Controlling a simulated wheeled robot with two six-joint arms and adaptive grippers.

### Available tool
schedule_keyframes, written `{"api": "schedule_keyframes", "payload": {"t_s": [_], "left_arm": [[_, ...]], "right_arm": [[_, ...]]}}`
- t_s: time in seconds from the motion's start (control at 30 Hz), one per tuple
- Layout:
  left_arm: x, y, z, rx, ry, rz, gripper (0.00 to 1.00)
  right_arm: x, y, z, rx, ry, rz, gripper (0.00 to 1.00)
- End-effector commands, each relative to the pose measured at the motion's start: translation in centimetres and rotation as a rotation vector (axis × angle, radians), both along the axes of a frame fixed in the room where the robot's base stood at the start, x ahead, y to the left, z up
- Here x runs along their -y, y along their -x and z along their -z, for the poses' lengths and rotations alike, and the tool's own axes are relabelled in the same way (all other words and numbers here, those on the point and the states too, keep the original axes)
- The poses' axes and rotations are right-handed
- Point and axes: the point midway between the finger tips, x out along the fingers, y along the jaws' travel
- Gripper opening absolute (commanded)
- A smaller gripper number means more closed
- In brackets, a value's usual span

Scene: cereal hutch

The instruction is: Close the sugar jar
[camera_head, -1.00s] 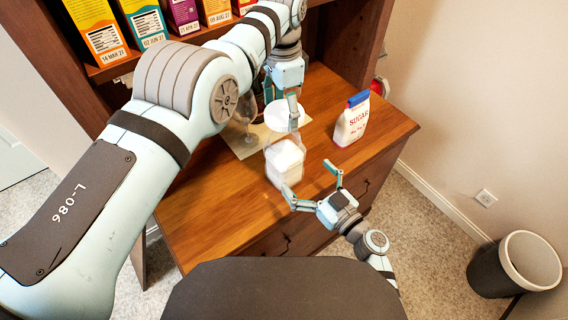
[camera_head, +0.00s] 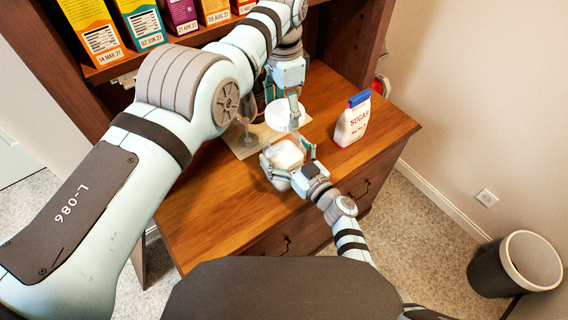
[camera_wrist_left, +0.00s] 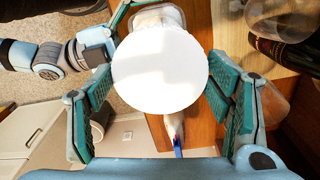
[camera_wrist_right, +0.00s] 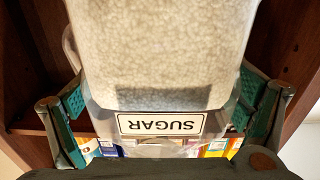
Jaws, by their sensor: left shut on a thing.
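The clear sugar jar (camera_head: 282,156), full of white sugar, stands upright and uncovered near the desk's front edge. The lid (camera_wrist_left: 160,72) covers most of the jar in the left wrist view. My right gripper (camera_head: 288,160) is open, with one finger on each side of the jar; in the right wrist view narrow gaps seem to show beside the glass.
A sugar bag with a blue top (camera_head: 352,120) stands on the desk to the right. A wine glass (camera_head: 245,113) and a dark bottle (camera_wrist_left: 280,52) stand by a pale mat (camera_head: 237,146). Cereal boxes (camera_head: 141,25) fill the shelf above. The desk's front left is clear.

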Motion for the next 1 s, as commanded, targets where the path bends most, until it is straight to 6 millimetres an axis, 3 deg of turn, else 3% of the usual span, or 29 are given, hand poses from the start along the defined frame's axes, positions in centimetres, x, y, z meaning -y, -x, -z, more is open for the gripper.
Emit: {"api": "schedule_keyframes", "payload": {"t_s": [0.03, 0.33, 0.47, 0.73, 1.0], "left_arm": [[0.0, 0.0, 0.0, 0.000, 0.000, 0.000, 0.52], [0.0, 0.0, 0.0, 0.000, 0.000, 0.000, 0.52], [0.0, 0.0, 0.7, -0.002, 0.000, 0.000, 0.52], [-0.3, -0.1, 4.5, 0.000, 0.000, -0.001, 0.52], [-0.3, -0.2, 5.0, 0.004, 0.001, -0.001, 0.52]], "right_arm": [[0.0, 0.0, 0.0, 0.000, 0.000, 0.000, 0.79], [0.0, 0.0, 0.0, 0.000, 0.000, 0.000, 0.31], [0.0, 0.0, 0.0, 0.000, 0.000, 0.000, 0.31], [0.0, 0.0, 0.0, -0.001, -0.001, 0.000, 0.31], [0.0, 0.0, 0.0, -0.001, 0.000, 0.000, 0.31]]}}
